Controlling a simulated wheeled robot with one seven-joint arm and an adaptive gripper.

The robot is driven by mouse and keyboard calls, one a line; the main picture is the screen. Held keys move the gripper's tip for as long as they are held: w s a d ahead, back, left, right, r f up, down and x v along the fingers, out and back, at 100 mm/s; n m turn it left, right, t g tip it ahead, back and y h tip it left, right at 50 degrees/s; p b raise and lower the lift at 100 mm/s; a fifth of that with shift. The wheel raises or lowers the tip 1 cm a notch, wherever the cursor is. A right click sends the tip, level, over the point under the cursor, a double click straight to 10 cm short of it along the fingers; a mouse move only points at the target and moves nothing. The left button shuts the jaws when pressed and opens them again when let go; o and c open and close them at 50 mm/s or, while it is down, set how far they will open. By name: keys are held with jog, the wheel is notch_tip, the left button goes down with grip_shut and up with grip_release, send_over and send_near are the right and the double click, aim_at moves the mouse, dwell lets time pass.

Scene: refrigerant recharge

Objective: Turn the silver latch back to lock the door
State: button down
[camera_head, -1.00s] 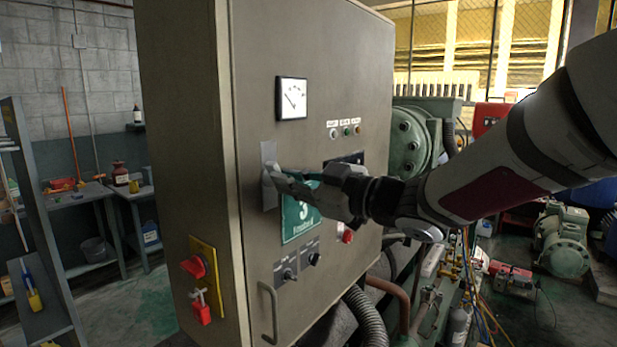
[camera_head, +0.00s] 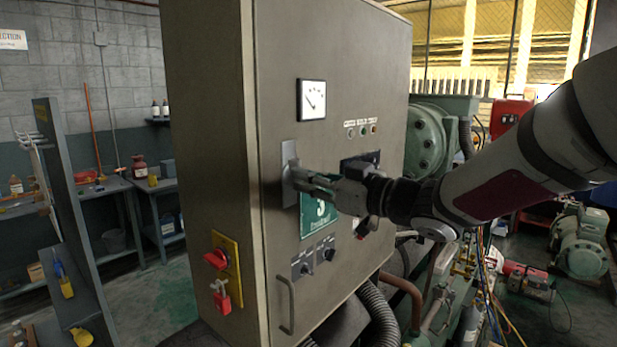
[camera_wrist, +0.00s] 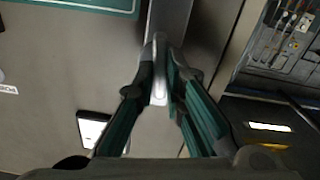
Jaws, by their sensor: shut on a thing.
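The grey cabinet door (camera_head: 335,75) looks closed against the cabinet. The silver latch sits on a plate (camera_head: 290,150) near the door's left edge, below a white gauge; my gripper partly hides it in the head view. My gripper (camera_head: 298,177) reaches in from the right at the latch. In the wrist view, my gripper (camera_wrist: 160,75) has its two dark green fingers closed around the narrow silver latch (camera_wrist: 159,88), which shows between the fingertips. The latch's exact angle is hard to tell.
A green sign (camera_head: 316,222) hangs just below my gripper. Knobs and a door handle (camera_head: 287,305) are lower on the door. A red switch (camera_head: 217,259) is on the cabinet's left side. Green machinery and pipes stand to the right; a workbench (camera_head: 100,190) is at left.

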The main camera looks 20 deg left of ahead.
jog(key=shift+s+a+m, duration=0.1)
jog(key=shift+s+m, duration=0.1)
jog(key=shift+m, duration=0.2)
jog(key=c, duration=1.8)
grip_release()
jog(key=shift+w, duration=0.1)
jog(key=shift+o, duration=0.2)
jog(key=p+v, duration=0.1)
jog(key=v, duration=0.8)
jog(key=shift+w, duration=0.1)
